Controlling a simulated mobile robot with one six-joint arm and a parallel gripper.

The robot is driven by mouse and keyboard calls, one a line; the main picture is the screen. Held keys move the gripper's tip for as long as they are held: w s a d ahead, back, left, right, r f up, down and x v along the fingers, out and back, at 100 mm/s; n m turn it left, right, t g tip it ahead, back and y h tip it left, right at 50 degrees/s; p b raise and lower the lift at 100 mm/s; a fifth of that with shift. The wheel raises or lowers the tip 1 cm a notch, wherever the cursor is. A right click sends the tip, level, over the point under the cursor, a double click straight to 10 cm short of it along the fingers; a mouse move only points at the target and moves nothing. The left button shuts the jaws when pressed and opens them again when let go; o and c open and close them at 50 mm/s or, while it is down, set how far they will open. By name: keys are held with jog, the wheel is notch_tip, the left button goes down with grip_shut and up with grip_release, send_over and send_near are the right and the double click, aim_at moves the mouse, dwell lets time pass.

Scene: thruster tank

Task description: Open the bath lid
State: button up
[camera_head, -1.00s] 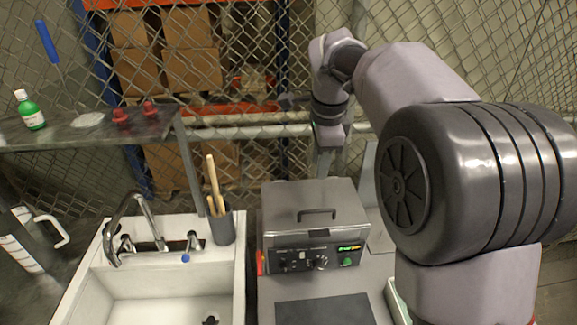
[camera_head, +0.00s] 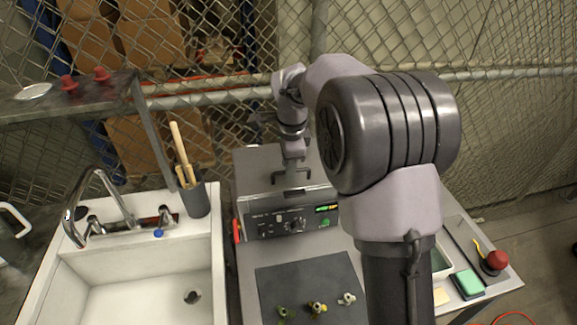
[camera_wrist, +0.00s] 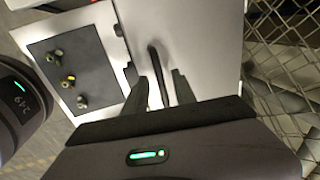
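The bath is a grey metal box with a control panel (camera_head: 292,222) on its front. Its flat lid (camera_head: 252,172) looks shut in the head view, and it also shows in the wrist view (camera_wrist: 208,40). My gripper (camera_wrist: 160,77) is over the lid, with one finger on each side of the black bar handle (camera_wrist: 154,58). The fingers are apart, with gaps to the handle visible in the wrist view. In the head view my gripper (camera_head: 292,176) comes down from above onto the handle area and partly hides it.
A white sink (camera_head: 150,285) with a tap is left of the bath, and a grey cup (camera_head: 194,200) of wooden tools stands between them. A dark mat (camera_head: 310,285) with several small fittings lies in front. A wire fence (camera_head: 400,40) rises behind.

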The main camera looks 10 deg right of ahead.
grip_shut()
dwell(1.3)
